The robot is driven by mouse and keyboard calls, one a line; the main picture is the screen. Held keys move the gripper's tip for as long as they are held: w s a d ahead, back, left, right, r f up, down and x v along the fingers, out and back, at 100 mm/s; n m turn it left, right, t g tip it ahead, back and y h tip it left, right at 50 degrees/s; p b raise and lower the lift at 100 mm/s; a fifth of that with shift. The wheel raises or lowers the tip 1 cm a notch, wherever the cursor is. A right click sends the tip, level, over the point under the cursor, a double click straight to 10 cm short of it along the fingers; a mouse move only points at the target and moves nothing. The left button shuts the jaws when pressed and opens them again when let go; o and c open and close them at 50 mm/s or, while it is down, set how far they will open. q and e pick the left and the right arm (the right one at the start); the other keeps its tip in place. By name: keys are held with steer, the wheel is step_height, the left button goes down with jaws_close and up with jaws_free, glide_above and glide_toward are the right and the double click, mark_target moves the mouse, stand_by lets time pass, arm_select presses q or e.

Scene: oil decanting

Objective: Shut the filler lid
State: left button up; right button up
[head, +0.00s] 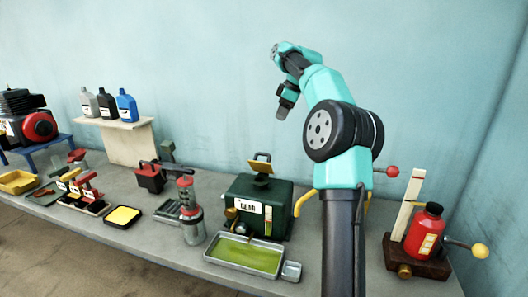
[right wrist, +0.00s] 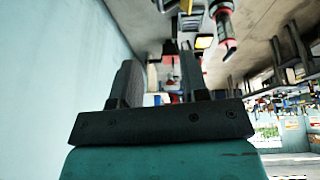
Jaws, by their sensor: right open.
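The green box marked GEAR (head: 262,208) stands on the bench in the middle of the head view. On its top is a small yellow plate with a dark handle-like frame, which looks like the filler lid (head: 261,167); it appears tilted up, though its hinge is too small to make out. My right gripper (head: 283,110) is raised in the air above and slightly right of the lid, well apart from it. In the right wrist view my right gripper (right wrist: 160,75) has its two dark fingers apart with nothing held between them. My left gripper is not in view.
A tray of yellow-green liquid (head: 245,256) lies in front of the box. A grey-and-red pump (head: 190,215) stands to its left. A red bottle (head: 425,232) on a brown base with a yellow-knobbed lever is at right. Bottles (head: 107,104) stand on a shelf at the back left.

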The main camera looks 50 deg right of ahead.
steer(key=x, duration=1.7)
steer(key=shift+a+f, duration=0.1)
steer(key=shift+f, duration=0.2)
steer(key=shift+c, duration=0.5)
jaws_close()
